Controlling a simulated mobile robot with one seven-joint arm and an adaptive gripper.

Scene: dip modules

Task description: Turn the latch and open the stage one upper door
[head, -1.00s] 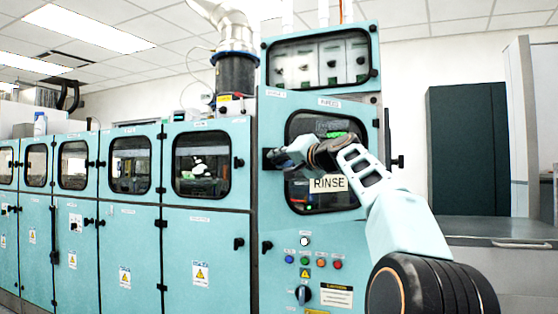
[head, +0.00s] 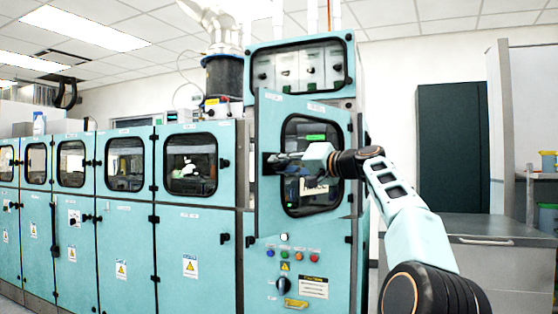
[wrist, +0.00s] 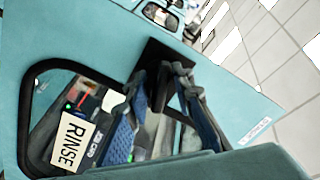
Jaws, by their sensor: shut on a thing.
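The stage one upper door (head: 268,210) is a teal panel with a dark-framed window, on the tall cabinet in the head view. Its left edge stands out from the cabinet, so it looks ajar, with hinges on the right. The black latch (wrist: 152,56) is at the door's left edge, partly covered by my fingers. My gripper (head: 275,161) is shut on the latch, reaching across the window from the right. In the wrist view my gripper (wrist: 168,80) has its fingertips against the latch. A RINSE sign (wrist: 72,142) shows in the wrist view.
A row of lower teal cabinets (head: 125,212) runs left of the tall one. Buttons and a rotary switch (head: 283,284) sit below the door. A grey counter (head: 465,225) and dark locker (head: 450,150) are at the right.

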